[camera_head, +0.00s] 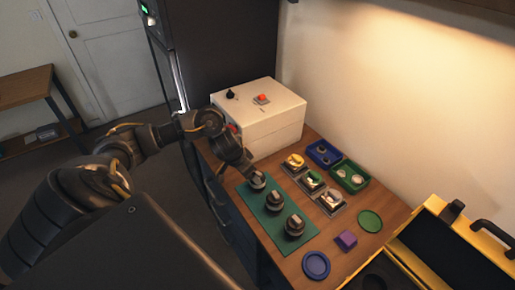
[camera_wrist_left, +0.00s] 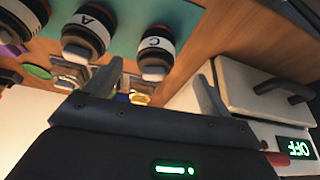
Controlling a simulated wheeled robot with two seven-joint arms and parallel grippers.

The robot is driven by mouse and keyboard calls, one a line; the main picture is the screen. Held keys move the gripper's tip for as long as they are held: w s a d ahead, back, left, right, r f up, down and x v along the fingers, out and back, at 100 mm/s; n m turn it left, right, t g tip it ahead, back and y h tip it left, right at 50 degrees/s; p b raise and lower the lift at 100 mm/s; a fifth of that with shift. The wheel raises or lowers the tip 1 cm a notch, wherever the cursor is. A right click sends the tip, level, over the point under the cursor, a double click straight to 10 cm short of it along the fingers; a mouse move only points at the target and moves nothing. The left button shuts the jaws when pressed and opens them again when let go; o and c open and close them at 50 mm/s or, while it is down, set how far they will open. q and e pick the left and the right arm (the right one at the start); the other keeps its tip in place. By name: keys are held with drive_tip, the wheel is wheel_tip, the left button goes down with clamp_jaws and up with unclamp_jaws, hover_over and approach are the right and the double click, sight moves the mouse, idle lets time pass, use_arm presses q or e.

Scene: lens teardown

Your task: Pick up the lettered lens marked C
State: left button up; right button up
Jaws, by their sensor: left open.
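The lens marked C (camera_wrist_left: 157,48) is a dark cylinder with a white lettered band, standing on the green mat (camera_wrist_left: 125,22). In the head view it is the far lens (camera_head: 257,181), nearest the white box. My left gripper (camera_wrist_left: 160,82) is open, with its fingers spread and lens C seen beyond and between the tips, not gripped. In the head view the left gripper (camera_head: 247,169) is close by lens C and partly covers it. A lens marked A (camera_wrist_left: 86,37) stands beside C. My right gripper is not in view.
A third lens (camera_head: 295,226) stands at the mat's near end. The white box (camera_head: 258,112) is close behind the gripper; its display reads OFF (camera_wrist_left: 297,148). Small trays (camera_head: 350,176) and parts lie right of the mat. A yellow case (camera_head: 435,205) is at the right.

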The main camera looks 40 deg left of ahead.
use_arm(q)
drive_tip(key=x, duration=0.3)
drive_tip(key=shift+w+d+r, duration=0.1)
drive_tip(key=shift+w+d, duration=0.05)
drive_tip(key=shift+w, duration=0.05)
drive_tip(key=shift+w+f, duration=0.2)
drive_tip(key=shift+f, duration=0.55)
drive_tip(key=x, duration=0.4)
drive_tip(key=shift+w+d+f, duration=0.1)
drive_tip(key=shift+w+d, duration=0.05)
drive_tip(key=shift+d, duration=0.05)
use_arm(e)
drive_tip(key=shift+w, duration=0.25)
use_arm(q)
drive_tip(key=c, duration=1.1)
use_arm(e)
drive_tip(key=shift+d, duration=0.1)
